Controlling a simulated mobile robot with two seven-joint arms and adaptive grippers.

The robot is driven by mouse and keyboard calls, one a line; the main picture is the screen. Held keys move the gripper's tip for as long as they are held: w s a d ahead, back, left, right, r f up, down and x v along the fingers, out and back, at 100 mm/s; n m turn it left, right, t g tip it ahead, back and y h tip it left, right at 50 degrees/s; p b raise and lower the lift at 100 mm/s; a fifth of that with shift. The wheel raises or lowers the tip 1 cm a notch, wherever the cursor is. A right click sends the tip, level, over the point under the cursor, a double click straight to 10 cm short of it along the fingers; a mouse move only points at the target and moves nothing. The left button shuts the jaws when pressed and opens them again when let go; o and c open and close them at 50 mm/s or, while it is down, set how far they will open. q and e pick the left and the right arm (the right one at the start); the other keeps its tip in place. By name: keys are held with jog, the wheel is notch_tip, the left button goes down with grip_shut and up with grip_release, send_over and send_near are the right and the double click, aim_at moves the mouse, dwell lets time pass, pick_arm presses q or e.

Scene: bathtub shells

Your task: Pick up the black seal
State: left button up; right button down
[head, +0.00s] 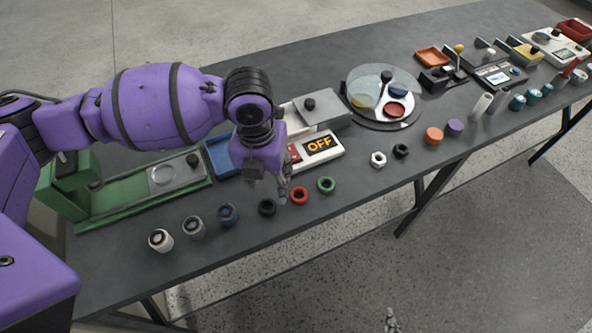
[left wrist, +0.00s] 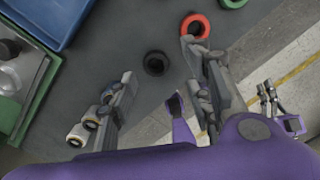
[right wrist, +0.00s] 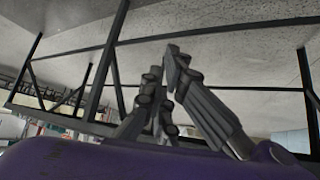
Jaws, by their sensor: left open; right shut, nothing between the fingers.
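The black seal (head: 267,207) is a small ring lying flat on the dark table near its front edge, left of the red ring (head: 299,196). In the left wrist view the black seal (left wrist: 156,63) appears between my spread fingers, with the red ring (left wrist: 195,25) near the right fingertip. My left gripper (head: 270,182) is open and empty, pointing down just behind and above the seal. My right gripper (head: 391,322) is shut and empty, low in front of the table; its closed fingers show in the right wrist view (right wrist: 162,75).
A green ring (head: 326,185) lies right of the red one. Several small cylinders, including a blue one (head: 228,214), stand to the left. Behind are a blue tray (head: 219,156), a box reading OFF (head: 322,146) and a green fixture (head: 130,200). Another black ring (head: 400,151) lies farther right.

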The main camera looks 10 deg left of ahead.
aim_at(264, 205)
pick_arm(q)
jog(key=shift+s+a+f+m, duration=0.15)
jog(key=shift+a+m, duration=0.1)
jog(key=shift+m, duration=0.35)
jog(key=shift+s+a+f+m, duration=0.3)
jog(key=shift+s+a, duration=0.25)
jog(key=shift+s, duration=0.15)
jog(key=shift+f, duration=0.8)
notch_tip(264, 205, down, 5)
jog(key=shift+w+f, duration=0.15)
jog(key=shift+d, duration=0.1)
jog(key=c, duration=0.9)
pick_arm(e)
jog(key=shift+s+a, duration=0.3)
jog(key=shift+s, duration=0.25)
